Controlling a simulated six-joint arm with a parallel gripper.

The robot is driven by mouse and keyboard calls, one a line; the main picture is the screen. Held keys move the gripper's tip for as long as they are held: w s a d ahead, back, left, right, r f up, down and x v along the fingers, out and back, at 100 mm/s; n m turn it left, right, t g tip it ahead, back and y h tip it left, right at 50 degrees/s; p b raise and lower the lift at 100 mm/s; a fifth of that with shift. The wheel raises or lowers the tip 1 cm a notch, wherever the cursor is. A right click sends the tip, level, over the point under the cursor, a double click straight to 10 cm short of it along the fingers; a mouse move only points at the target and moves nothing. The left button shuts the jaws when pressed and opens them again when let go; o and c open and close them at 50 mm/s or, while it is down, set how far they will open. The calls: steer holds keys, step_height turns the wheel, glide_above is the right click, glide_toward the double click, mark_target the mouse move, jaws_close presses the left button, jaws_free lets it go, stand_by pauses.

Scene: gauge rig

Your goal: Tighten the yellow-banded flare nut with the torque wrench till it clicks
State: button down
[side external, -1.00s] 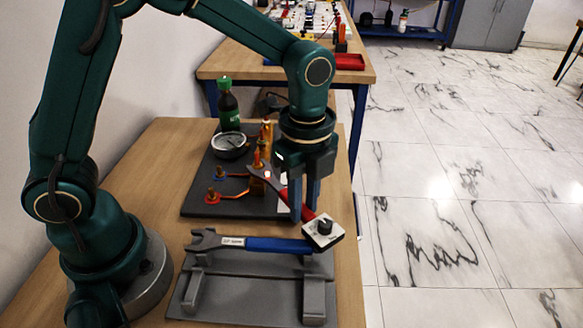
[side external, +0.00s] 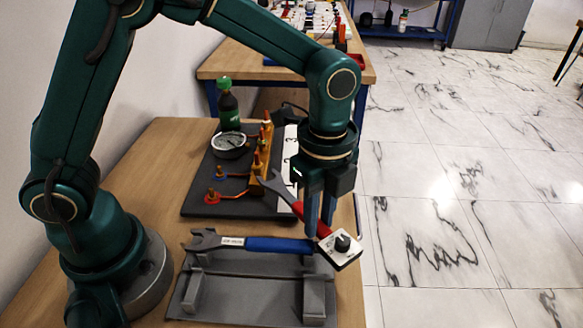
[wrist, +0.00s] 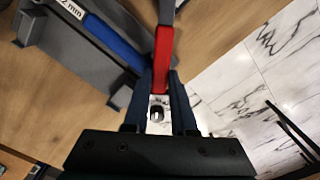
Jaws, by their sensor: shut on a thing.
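My gripper (side external: 319,225) is shut on the red handle of a wrench (side external: 318,222), which also shows between the fingers in the wrist view (wrist: 162,55). A white square block with a black knob (side external: 341,245) is at the handle's near end. The grey open jaw (side external: 268,182) points up and left, beside the front end of the brass manifold (side external: 262,150); I cannot tell whether they touch. I cannot make out a yellow band.
A blue-handled wrench (side external: 265,244) lies across a grey rack (side external: 240,290) in front of the rig's dark base plate (side external: 232,208). A round gauge (side external: 230,143) and a green-capped bottle (side external: 228,105) stand behind. The table's right edge is close to my gripper.

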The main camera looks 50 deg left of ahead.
steer(key=shift+d, duration=0.65)
steer(key=shift+r, duration=2.3)
